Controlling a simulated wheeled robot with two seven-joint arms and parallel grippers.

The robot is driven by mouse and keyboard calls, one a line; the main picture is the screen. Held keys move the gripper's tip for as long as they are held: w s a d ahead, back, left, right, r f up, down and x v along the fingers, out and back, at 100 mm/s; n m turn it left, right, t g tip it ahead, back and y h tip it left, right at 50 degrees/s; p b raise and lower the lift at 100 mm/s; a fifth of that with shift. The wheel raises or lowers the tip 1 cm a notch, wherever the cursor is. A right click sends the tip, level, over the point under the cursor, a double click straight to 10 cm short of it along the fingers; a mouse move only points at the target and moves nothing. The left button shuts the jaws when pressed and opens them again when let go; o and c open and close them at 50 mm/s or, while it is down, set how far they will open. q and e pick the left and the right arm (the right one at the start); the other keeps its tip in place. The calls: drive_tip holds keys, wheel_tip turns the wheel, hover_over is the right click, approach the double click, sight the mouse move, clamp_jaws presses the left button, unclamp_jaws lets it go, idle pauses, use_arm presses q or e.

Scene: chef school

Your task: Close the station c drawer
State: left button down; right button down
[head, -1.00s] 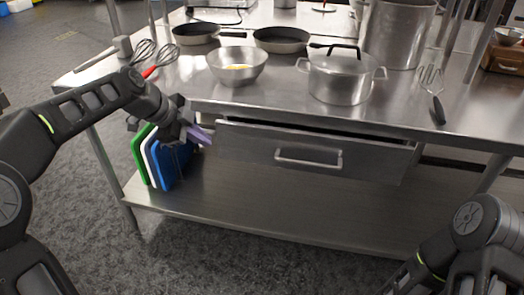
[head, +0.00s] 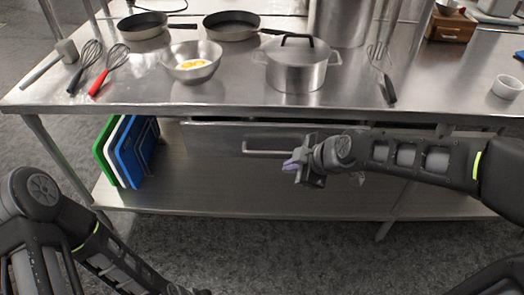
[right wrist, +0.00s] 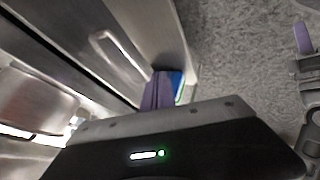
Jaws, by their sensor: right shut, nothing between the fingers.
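The steel drawer (head: 222,136) is under the front edge of the steel table, with a bar handle (head: 262,153) on its front. A thin dark line shows along its top edge; I cannot tell how far it stands out. My right gripper (head: 290,165) is shut and empty, in front of the drawer just right of the handle. Whether it touches the front is unclear. In the right wrist view the purple fingertips (right wrist: 157,92) are near the drawer front, and the handle (right wrist: 118,58) is beyond. My left gripper is mostly cut off at the head view's bottom edge.
Green, white and blue boards (head: 128,153) stand on the lower shelf (head: 220,198), left of the drawer. A bowl (head: 191,68), a lidded pot (head: 292,70), pans and whisks are on the tabletop. Floor in front is clear.

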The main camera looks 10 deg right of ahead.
drive_tip(key=shift+f, duration=0.1)
approach(269, 147)
drive_tip(key=a+f, duration=0.1)
drive_tip(key=s+a+f, duration=0.1)
drive_tip(key=f, duration=0.2)
drive_tip(key=shift+s+a+f, duration=0.2)
drive_tip(key=shift+a+f, duration=0.15)
drive_tip(key=shift+a, duration=0.05)
drive_tip(key=w+b, duration=0.1)
drive_tip(key=w, duration=0.1)
drive_tip(key=w+d+b, duration=0.1)
drive_tip(key=w, duration=0.1)
drive_tip(key=shift+w+d+f, duration=0.1)
drive_tip(key=shift+w+f, duration=0.1)
drive_tip(key=shift+w, duration=0.15)
drive_tip(key=shift+r, duration=0.35)
